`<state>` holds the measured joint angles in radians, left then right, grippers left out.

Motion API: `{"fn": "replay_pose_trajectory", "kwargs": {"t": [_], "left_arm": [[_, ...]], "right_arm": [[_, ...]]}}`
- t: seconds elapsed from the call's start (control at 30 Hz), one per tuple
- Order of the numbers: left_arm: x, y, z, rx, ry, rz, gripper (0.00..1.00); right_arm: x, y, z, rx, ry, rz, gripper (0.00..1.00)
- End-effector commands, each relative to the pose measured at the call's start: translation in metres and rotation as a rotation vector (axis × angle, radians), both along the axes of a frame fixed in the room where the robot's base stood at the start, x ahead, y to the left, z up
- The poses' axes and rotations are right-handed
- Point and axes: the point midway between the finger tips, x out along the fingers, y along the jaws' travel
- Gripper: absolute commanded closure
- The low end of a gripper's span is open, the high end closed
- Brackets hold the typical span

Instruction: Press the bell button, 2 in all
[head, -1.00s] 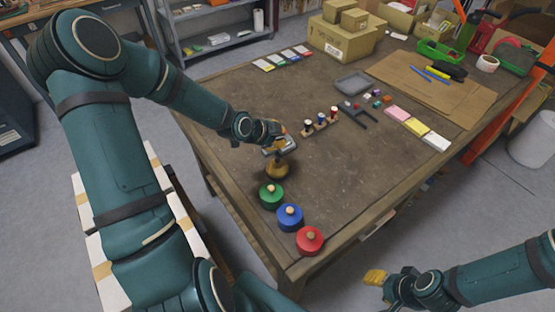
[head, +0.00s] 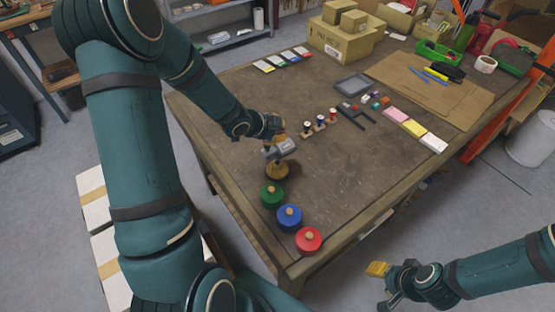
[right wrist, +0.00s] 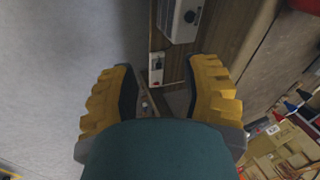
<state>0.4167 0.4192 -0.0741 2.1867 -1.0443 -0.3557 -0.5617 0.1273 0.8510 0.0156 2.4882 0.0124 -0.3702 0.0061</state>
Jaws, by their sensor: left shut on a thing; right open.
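A brass-coloured bell (head: 277,171) stands on the near left part of the table, behind the green round pot (head: 271,195). My left gripper (head: 277,159) points down at the top of the bell and is shut on it. The bell's button is hidden by the fingers. My right gripper (head: 380,284) is open and empty, off the table's near right side. In the right wrist view its yellow fingers (right wrist: 160,90) stand apart with nothing between them.
Cardboard boxes (head: 345,40) stand at the back. The table's middle is bare.

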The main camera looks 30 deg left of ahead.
Motion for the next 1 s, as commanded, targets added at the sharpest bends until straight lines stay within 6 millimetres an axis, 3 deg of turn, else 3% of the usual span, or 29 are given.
{"fn": "replay_pose_trajectory", "kwargs": {"t": [0.57,0.77,1.0], "left_arm": [[0.000,0.000,0.000,-0.004,0.001,0.000,1.00],[0.000,0.000,-0.013,-0.003,0.002,0.000,1.00],[-0.001,0.000,-0.043,-0.002,0.001,0.000,1.00]], "right_arm": [[0.000,0.000,-0.001,0.000,-0.001,0.000,0.53],[-0.003,0.001,-0.014,0.002,0.007,0.006,0.53],[-0.012,0.002,-0.041,0.006,0.026,0.021,0.53]]}}
